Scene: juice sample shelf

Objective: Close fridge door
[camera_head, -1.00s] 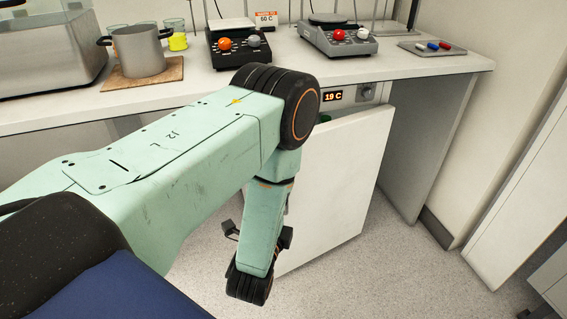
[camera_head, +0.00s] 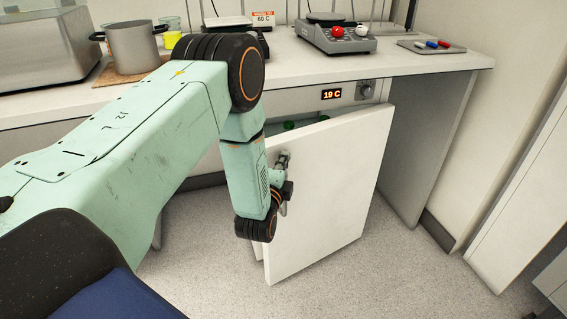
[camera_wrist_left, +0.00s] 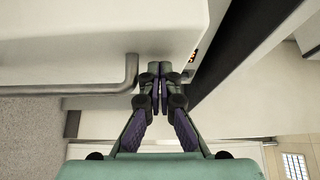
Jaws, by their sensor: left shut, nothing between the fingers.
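The white fridge door (camera_head: 330,185) stands ajar under the bench in the head view, its left edge swung out toward me and its right edge near the cabinet. A grey bar handle sits near its left edge, partly hidden by my arm; the handle (camera_wrist_left: 105,88) shows more clearly in the left wrist view, beside the white door face (camera_wrist_left: 80,40). My left gripper (camera_head: 286,189) is beside the door's left edge, close to the handle. In the wrist view its fingers (camera_wrist_left: 159,72) are shut and empty, just right of the handle's bent end. My right gripper is out of view.
The fridge's panel display (camera_head: 332,94) reads 19 C. Green items (camera_head: 290,125) show in the gap above the door. On the bench (camera_head: 420,62) stand a pot (camera_head: 134,47), a stirrer (camera_head: 335,38) and a tray with small coloured items (camera_head: 432,47). The floor before the door is clear.

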